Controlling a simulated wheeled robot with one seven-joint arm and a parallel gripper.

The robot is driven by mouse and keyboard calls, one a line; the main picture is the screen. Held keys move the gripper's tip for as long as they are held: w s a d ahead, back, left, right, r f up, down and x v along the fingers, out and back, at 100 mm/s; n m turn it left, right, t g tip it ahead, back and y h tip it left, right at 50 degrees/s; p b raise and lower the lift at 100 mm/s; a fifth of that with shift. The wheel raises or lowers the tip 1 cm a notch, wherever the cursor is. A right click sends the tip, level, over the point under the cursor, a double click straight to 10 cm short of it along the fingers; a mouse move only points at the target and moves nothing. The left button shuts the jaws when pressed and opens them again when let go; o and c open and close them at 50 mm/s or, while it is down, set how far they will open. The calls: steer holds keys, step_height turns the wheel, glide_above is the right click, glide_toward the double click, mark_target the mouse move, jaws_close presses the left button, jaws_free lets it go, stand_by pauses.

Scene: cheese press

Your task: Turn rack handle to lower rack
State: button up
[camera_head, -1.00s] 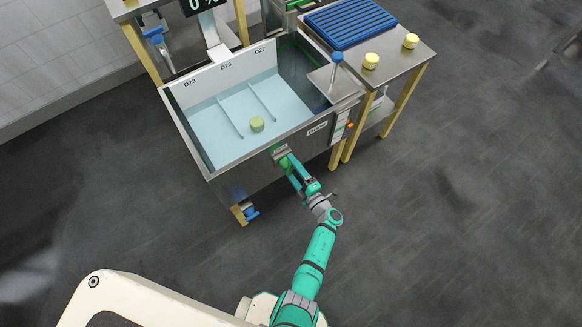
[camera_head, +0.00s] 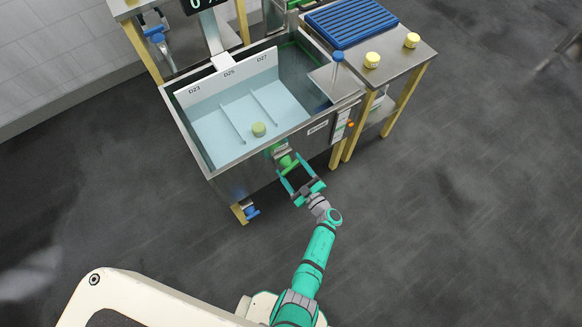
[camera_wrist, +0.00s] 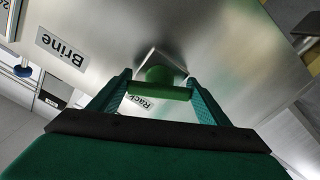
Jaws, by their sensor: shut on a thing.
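The green rack handle (camera_head: 287,162) sits on the front wall of the steel brine vat (camera_head: 250,180). In the wrist view, the green crossbar of the handle (camera_wrist: 158,92) spans between my two fingers, near a label reading "Rack". My gripper (camera_head: 292,168) is shut on the handle by its two ends, with the fingers spread wide across it. The white rack (camera_head: 230,84), with panels marked D23, D25 and D27, stands in the pale blue brine inside the vat. A yellow-green cheese (camera_head: 259,129) is in the vat near the front.
A steel table (camera_head: 400,65) at the right holds a blue slatted mat (camera_head: 349,22) and two yellow cheeses (camera_head: 372,60) (camera_head: 412,40). A blue knob (camera_head: 338,57) stands near the vat's right end. A blue valve (camera_head: 251,212) is low at left. The floor in front is clear.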

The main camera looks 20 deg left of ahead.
steer(key=shift+s+f+m, duration=0.1)
steer(key=shift+m, duration=0.6)
steer(key=o, duration=1.1)
steer(key=shift+c, duration=0.2)
steer(key=v, duration=1)
steer(key=shift+s+d, duration=0.25)
steer(key=shift+d, duration=0.05)
